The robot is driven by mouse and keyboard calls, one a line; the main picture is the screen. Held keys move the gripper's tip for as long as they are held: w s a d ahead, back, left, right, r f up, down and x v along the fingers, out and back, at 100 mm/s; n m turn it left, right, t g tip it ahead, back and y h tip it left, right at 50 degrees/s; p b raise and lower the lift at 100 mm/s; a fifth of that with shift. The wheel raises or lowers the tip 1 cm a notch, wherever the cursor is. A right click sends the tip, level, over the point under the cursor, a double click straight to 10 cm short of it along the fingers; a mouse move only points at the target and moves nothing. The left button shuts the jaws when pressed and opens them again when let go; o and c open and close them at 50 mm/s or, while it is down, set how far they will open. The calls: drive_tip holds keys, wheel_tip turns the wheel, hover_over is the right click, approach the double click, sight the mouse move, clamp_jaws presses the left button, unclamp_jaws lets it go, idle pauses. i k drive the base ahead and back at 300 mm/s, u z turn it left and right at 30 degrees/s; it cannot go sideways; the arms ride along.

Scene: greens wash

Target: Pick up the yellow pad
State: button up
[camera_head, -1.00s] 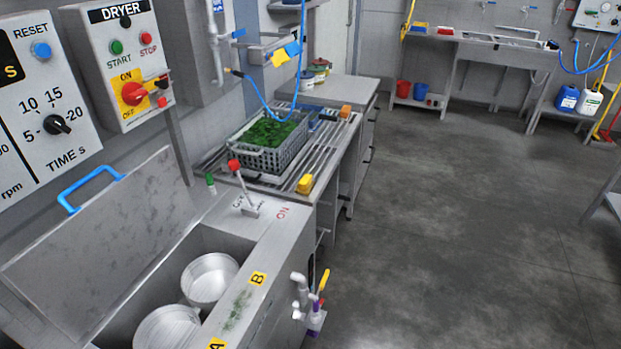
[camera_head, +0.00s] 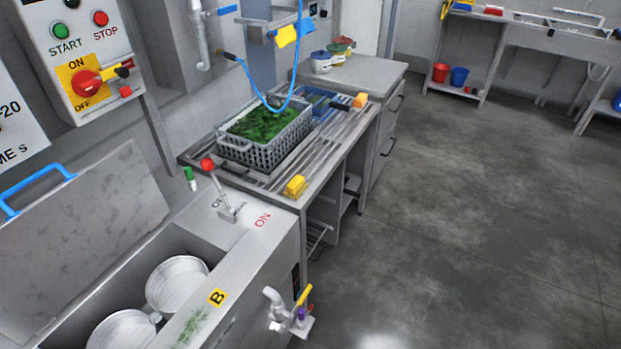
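A small yellow pad (camera_head: 295,186) lies on the near right corner of the slatted metal drainboard (camera_head: 270,181), close to its front edge. My gripper is not in view, and nothing touches the yellow pad.
A grey crate of greens (camera_head: 264,151) stands behind the yellow pad, with a blue hose (camera_head: 256,88) hanging over it. A red-knobbed lever (camera_head: 208,164) and an open two-basket machine (camera_head: 245,262) are at left. The floor (camera_head: 450,230) at right is clear.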

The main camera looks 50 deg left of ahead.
sight(295, 189)
drive_tip(key=i, duration=2.25)
drive_tip(key=u, duration=3)
